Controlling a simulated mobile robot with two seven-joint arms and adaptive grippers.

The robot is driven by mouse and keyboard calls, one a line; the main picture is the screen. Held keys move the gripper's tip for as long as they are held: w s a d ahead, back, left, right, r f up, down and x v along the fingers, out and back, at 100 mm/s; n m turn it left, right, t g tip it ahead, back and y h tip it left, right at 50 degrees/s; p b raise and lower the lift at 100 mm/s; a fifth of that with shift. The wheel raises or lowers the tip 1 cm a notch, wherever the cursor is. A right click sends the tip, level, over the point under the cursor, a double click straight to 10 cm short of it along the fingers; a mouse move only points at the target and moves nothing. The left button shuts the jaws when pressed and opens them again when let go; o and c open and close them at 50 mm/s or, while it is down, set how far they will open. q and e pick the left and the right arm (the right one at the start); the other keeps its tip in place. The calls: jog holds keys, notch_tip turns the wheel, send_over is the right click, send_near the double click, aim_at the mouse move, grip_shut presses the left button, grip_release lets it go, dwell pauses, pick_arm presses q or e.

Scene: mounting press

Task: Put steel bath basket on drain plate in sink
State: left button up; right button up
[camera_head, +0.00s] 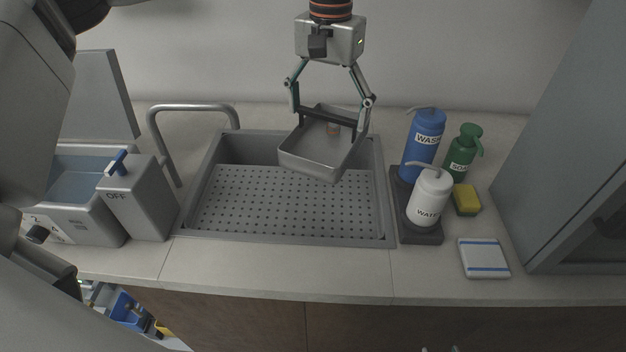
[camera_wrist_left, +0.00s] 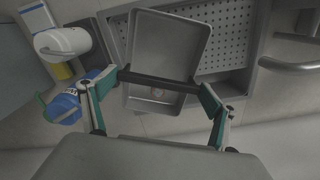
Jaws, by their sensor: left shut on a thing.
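The steel bath basket (camera_head: 312,164) is a shallow square metal tray with a dark bar handle across it. My left gripper (camera_head: 331,121) is shut on this handle, one finger at each end. The basket hangs over the back right part of the sink, apparently above the perforated drain plate (camera_head: 250,205). In the left wrist view the basket (camera_wrist_left: 168,45) and handle show between the fingers (camera_wrist_left: 162,82), with the drain plate (camera_wrist_left: 225,35) beside it. A small brownish thing (camera_head: 333,128) shows inside the basket. My right gripper is not in view.
The sink rim (camera_head: 300,240) surrounds the plate. Right are blue (camera_head: 421,150), white (camera_head: 428,200) and green (camera_head: 463,155) bottles, a yellow sponge (camera_head: 466,200) and a white pad (camera_head: 484,258).

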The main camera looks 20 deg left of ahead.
aim_at(327, 120)
pick_arm(q)
notch_tip(327, 120, down, 17)
jog(key=shift+r+b, duration=0.1)
jog(key=shift+b, duration=0.2)
jog(key=shift+f, duration=0.2)
jog(key=o, duration=1.4)
jog(key=shift+r, duration=0.1)
notch_tip(327, 120, up, 12)
jog(key=shift+r, duration=0.1)
